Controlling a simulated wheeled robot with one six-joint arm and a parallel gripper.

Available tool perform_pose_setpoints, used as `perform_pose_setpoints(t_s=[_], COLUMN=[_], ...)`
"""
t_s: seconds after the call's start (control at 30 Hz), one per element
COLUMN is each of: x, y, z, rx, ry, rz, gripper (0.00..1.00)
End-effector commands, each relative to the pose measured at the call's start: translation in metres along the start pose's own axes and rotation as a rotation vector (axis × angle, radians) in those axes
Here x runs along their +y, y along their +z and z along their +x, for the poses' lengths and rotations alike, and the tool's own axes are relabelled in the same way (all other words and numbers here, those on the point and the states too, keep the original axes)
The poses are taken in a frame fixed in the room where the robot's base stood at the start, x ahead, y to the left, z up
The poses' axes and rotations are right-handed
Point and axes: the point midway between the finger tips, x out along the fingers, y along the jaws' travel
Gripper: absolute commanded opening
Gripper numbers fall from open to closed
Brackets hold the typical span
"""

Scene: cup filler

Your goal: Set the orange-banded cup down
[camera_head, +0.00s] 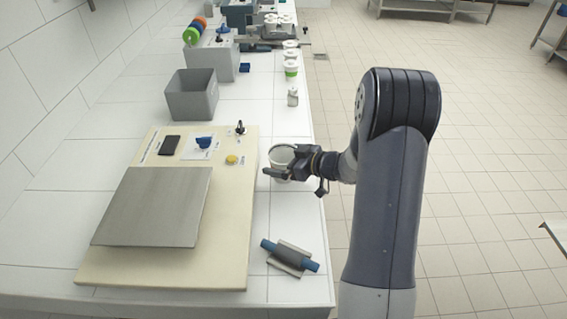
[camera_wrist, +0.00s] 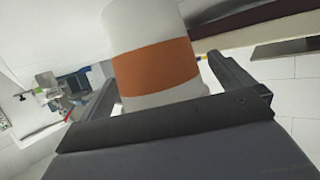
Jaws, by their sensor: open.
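The orange-banded cup (camera_wrist: 155,68) is white with a wide orange band and fills the upper middle of the wrist view. My gripper (camera_wrist: 165,88) is open, with one finger on each side of the cup. In the head view the cup (camera_head: 281,158) is at the counter's right part, beside the cream board, and my gripper (camera_head: 279,164) is around it, hiding its lower front. Its band does not show there. I cannot tell whether the fingers touch the cup.
A cream board (camera_head: 120,265) with a grey metal plate (camera_head: 155,205) lies left of the cup. A blue roller on a stand (camera_head: 290,258) sits nearer.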

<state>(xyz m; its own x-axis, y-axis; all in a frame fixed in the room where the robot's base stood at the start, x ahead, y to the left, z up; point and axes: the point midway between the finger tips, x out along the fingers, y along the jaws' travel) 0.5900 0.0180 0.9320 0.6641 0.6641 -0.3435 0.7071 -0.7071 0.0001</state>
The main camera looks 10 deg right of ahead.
Motion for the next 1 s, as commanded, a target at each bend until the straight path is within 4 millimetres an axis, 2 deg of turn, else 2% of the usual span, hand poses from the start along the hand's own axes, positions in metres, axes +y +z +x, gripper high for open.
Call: perform_pose_setpoints(t_s=[0.1,0.63,0.73,0.77,1.0], x=[0.0001,0.0,0.0,0.0,0.0003], y=[0.0001,0.0,0.0,0.0,-0.0054], z=[-0.0003,-0.0005,-0.0005,-0.0005,-0.0023], rx=[0.0,0.0,0.0,0.0,0.001], ry=[0.0,0.0,0.0,0.0,0.0], rz=[0.0,0.0,0.0,0.0,-0.001], gripper=[0.99,0.56,0.55,0.51,0.51])
